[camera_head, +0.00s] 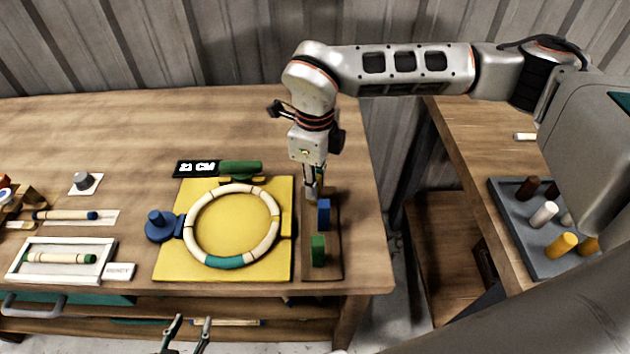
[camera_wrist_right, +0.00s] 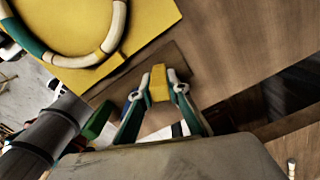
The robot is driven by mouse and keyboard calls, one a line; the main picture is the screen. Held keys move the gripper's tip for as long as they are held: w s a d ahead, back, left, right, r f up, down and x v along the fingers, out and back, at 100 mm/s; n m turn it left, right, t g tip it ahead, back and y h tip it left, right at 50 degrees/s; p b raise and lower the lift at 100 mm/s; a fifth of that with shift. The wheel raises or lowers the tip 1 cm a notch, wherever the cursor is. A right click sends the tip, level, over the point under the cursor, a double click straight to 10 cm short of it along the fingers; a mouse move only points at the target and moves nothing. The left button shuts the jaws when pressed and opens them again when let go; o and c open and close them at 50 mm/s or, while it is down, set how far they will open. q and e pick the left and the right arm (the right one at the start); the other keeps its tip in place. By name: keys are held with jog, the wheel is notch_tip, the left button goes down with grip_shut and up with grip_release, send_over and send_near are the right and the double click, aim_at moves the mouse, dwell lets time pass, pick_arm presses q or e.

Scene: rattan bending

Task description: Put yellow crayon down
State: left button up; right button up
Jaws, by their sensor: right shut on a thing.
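My right gripper (camera_head: 313,190) points down over the far end of a brown wooden holder strip (camera_head: 334,262) at the right of the table. In the right wrist view its fingers (camera_wrist_right: 158,92) are shut on the yellow crayon (camera_wrist_right: 158,80), whose block-like end shows between the tips. In the head view the crayon is mostly hidden by the gripper; I cannot tell whether it touches the strip. A blue piece (camera_head: 323,214) and a green piece (camera_head: 318,250) stand on the strip nearer the front. My left gripper (camera_head: 190,335) is open and empty below the table's front edge.
A yellow board (camera_head: 172,262) with a segmented rattan ring (camera_head: 192,235) lies left of the strip. A dark blue knob (camera_head: 158,225) and a green-handled piece (camera_head: 240,167) sit at its edges. A grey tray (camera_head: 510,225) with several pegs stands on the right table.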

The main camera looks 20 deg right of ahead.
jog(key=o, duration=0.5)
jog(key=shift+f, duration=0.15)
jog(key=o, duration=0.4)
jog(key=shift+r, duration=0.35)
notch_tip(320, 180, up, 12)
jog(key=shift+f+b, duration=0.15)
jog(key=shift+b, duration=0.4)
